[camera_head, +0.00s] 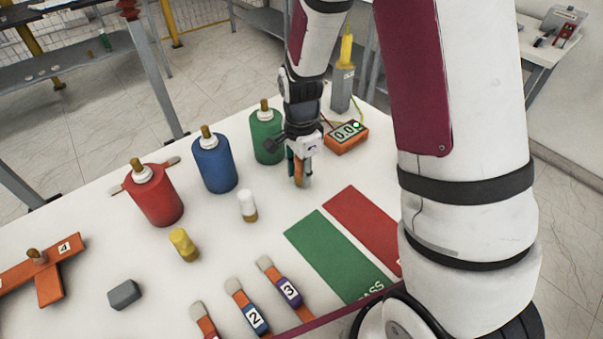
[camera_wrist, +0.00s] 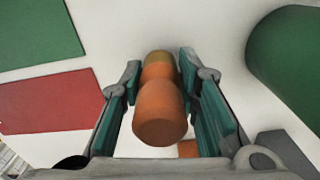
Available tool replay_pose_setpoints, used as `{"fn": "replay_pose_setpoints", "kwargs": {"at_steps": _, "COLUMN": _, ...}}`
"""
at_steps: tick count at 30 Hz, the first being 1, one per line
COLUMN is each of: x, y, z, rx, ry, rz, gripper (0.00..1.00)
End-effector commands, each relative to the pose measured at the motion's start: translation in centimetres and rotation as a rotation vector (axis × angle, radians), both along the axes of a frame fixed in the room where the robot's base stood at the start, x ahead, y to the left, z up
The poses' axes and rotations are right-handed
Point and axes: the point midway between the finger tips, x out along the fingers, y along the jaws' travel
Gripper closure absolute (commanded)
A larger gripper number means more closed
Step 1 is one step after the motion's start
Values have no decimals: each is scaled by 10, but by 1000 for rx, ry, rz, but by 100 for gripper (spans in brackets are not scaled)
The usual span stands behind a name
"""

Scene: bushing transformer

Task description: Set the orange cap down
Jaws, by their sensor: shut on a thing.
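The orange cap (camera_wrist: 160,112) is between the two teal-padded fingers of my gripper (camera_wrist: 160,95) in the wrist view, with its wide orange end nearest the camera and a duller olive band at its far end. In the head view my gripper (camera_head: 299,168) points down over the white table (camera_head: 270,215), right of the green bushing (camera_head: 266,137) and left of the orange meter. The cap (camera_head: 304,181) shows only partly there, low at the fingertips. I cannot tell whether its lower end touches the table.
A white cap (camera_head: 247,205) and a yellow cap (camera_head: 183,244) stand on the table near the blue bushing (camera_head: 214,164) and red bushing (camera_head: 154,196). The orange meter (camera_head: 346,137) reads 0.0. Green (camera_head: 332,250) and red (camera_head: 365,228) mats lie at front right. Numbered tagged strips lie along the front.

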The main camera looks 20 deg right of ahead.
Motion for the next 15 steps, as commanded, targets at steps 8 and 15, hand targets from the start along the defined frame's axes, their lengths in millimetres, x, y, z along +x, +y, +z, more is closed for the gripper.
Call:
{"fn": "replay_pose_setpoints", "kwargs": {"at_steps": 8, "x": 0, "y": 0, "z": -11, "rx": 0, "ry": -2, "rz": 0, "gripper": 98}}
{"fn": "replay_pose_setpoints", "kwargs": {"at_steps": 15, "x": 0, "y": 0, "z": -14, "rx": 0, "ry": -1, "rz": 0, "gripper": 57}}
